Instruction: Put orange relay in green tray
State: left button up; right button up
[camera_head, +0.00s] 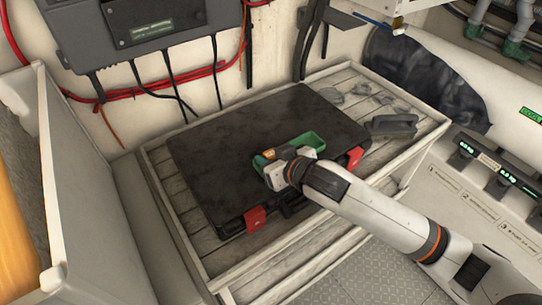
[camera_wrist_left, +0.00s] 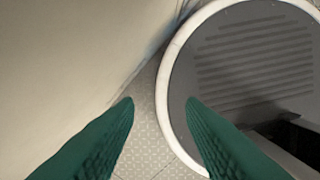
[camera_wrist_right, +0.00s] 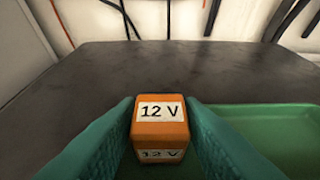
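The orange relay (camera_wrist_right: 161,130) is a small box with a "12 V" label, seen between the two green fingers of my right gripper (camera_wrist_right: 160,128) in the right wrist view. The fingers touch its sides. In the head view the relay (camera_head: 269,154) shows at the fingertips.
The black case (camera_head: 215,150) with red latches lies on a slatted bench (camera_head: 165,185). A grey object (camera_head: 394,125) lies to its right. A grey box (camera_head: 130,30) with cables hangs on the wall behind. The case top left of the tray is clear.

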jog(key=shift+r, duration=0.2)
jog(key=b+v, duration=0.1)
jog(key=v, duration=1.1)
